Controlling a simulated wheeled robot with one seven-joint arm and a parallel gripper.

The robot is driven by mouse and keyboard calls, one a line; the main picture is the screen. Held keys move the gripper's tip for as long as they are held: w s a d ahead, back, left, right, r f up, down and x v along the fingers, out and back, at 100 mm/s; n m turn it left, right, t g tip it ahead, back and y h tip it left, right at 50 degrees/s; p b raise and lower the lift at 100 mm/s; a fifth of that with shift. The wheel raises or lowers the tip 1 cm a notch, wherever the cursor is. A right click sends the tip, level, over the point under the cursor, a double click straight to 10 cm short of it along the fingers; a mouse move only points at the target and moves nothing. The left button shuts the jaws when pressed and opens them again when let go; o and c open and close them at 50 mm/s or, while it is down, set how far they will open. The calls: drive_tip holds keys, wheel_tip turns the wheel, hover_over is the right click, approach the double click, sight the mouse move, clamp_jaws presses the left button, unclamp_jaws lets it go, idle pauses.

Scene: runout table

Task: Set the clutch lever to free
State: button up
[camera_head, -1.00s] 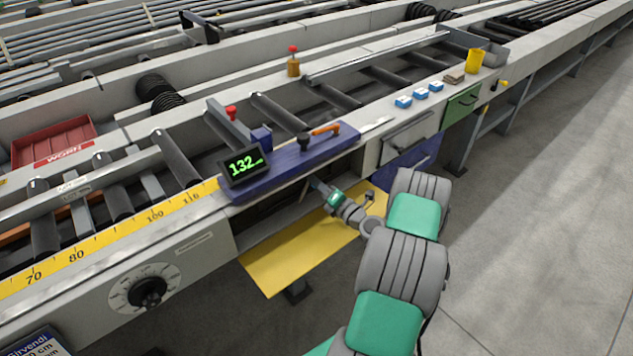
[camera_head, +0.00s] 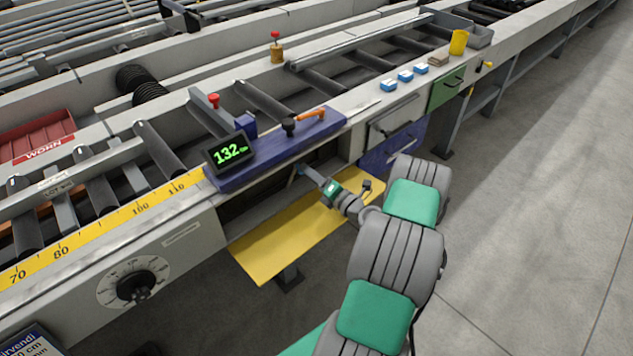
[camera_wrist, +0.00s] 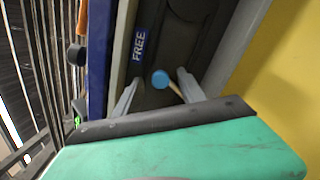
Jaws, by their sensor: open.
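The clutch lever shows in the wrist view as a round blue knob (camera_wrist: 160,79) on a short pale stem. It sits in a dark recess beside a blue label reading FREE (camera_wrist: 139,45). My gripper (camera_wrist: 157,88) is open, with one finger on each side of the knob; I cannot tell whether either finger touches it. In the head view my gripper (camera_head: 303,172) reaches into the opening under the blue panel (camera_head: 270,155), above the yellow flap (camera_head: 290,240). The lever is hidden in that view.
The display (camera_head: 229,151) reading 132, a black knob (camera_head: 289,126) and an orange handle (camera_head: 311,115) are on or beside the blue panel above my gripper. Blue and green drawers (camera_head: 446,90) are to the right. The floor at right is clear.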

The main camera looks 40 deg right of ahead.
drive_tip(key=s, duration=0.1)
drive_tip(key=s+b, duration=0.1)
drive_tip(key=b, duration=0.1)
drive_tip(key=shift+s+d+f, duration=0.15)
drive_tip(key=shift+s+f, duration=0.1)
drive_tip(key=shift+s, duration=0.15)
drive_tip(key=shift+s+r+b, duration=0.15)
drive_tip(key=shift+s+b, duration=0.5)
drive_tip(key=shift+s, duration=0.1)
